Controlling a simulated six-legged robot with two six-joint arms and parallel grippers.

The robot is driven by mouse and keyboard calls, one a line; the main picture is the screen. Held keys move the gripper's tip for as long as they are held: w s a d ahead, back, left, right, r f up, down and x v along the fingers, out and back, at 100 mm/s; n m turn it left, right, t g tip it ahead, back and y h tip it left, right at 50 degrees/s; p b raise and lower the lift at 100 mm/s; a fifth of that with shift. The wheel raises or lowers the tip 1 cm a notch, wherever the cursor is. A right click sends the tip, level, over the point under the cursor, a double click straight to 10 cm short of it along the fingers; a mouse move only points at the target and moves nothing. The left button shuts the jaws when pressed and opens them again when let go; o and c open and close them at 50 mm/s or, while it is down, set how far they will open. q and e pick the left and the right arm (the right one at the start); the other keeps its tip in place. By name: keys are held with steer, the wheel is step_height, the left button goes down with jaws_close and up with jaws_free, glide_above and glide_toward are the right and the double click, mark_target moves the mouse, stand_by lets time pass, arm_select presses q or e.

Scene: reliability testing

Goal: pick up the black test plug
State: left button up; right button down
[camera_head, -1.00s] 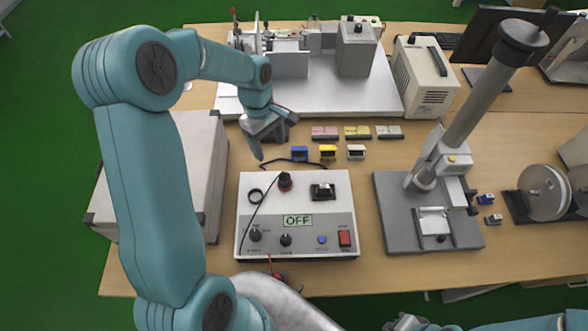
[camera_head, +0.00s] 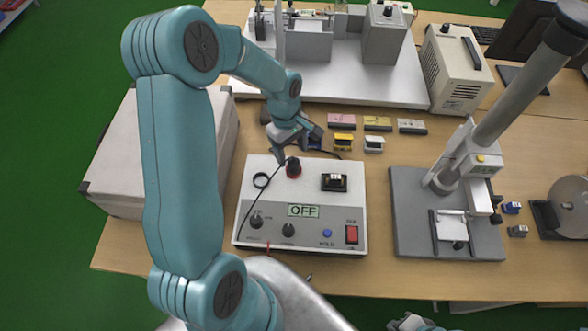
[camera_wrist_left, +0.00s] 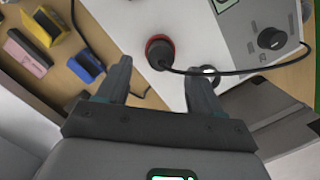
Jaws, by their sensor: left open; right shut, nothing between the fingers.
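My right gripper (camera_head: 411,323) shows only partly at the bottom edge, shut and empty, far from the plug.
A grey stand (camera_head: 445,228) with a tilted column is on the right. A large grey case (camera_head: 150,170) is on the left.

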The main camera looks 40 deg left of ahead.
mark_target(293, 159)
arm_select(q)
steer(key=shift+s+d+f, duration=0.15)
steer(key=shift+d+f, duration=0.1)
steer(key=shift+f, duration=0.1)
step_height(293, 159, down, 4)
steer(key=b, duration=0.2)
steer(key=shift+d+b, duration=0.15)
steer(key=shift+b, duration=0.25)
steer(key=shift+f, duration=0.25)
steer(key=shift+d+r, duration=0.2)
steer(key=shift+r, duration=0.1)
steer(key=shift+s, duration=0.1)
steer(key=c, duration=0.5)
steer(key=shift+a, duration=0.1)
steer(key=c, duration=0.6)
steer(key=shift+c, duration=0.2)
